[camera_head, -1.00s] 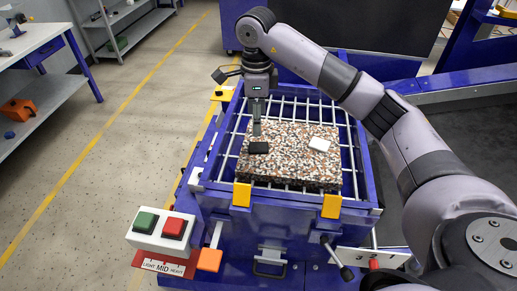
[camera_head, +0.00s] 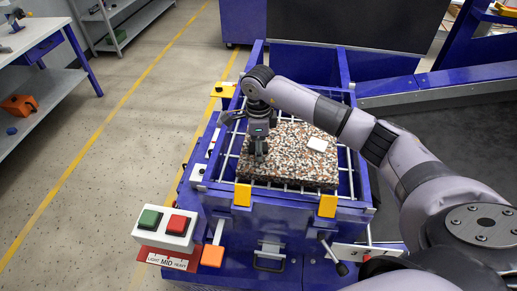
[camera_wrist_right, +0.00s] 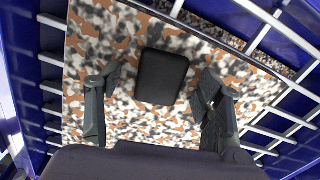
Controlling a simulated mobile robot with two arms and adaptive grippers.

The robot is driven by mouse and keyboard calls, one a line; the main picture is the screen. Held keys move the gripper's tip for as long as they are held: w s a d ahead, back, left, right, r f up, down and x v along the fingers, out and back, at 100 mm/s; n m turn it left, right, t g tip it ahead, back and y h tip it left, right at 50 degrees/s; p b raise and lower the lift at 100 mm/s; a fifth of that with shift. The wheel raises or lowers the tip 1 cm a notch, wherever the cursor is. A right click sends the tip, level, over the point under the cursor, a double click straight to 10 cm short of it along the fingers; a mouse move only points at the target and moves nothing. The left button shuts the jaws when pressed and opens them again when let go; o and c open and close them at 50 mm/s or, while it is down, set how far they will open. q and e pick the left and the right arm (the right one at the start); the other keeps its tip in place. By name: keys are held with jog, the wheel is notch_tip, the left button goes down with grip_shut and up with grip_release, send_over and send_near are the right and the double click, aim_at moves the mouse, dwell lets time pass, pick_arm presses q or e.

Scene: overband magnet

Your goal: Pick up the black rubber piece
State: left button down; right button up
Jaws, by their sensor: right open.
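The black rubber piece (camera_wrist_right: 161,77) lies flat on the speckled slab in the right wrist view. My right gripper (camera_wrist_right: 158,100) is open, with one finger on each side of the piece and a gap on both sides. In the head view the right gripper (camera_head: 258,155) points down over the left part of the slab (camera_head: 300,170) and hides the black piece. My left gripper is not in view.
The slab rests on a metal grid inside a blue frame (camera_head: 300,209) with yellow blocks. A control box with a green button (camera_head: 149,220) and a red button (camera_head: 178,225) stands at front left.

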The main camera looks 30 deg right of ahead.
jog(key=c, duration=1.3)
jog(key=shift+r, duration=0.1)
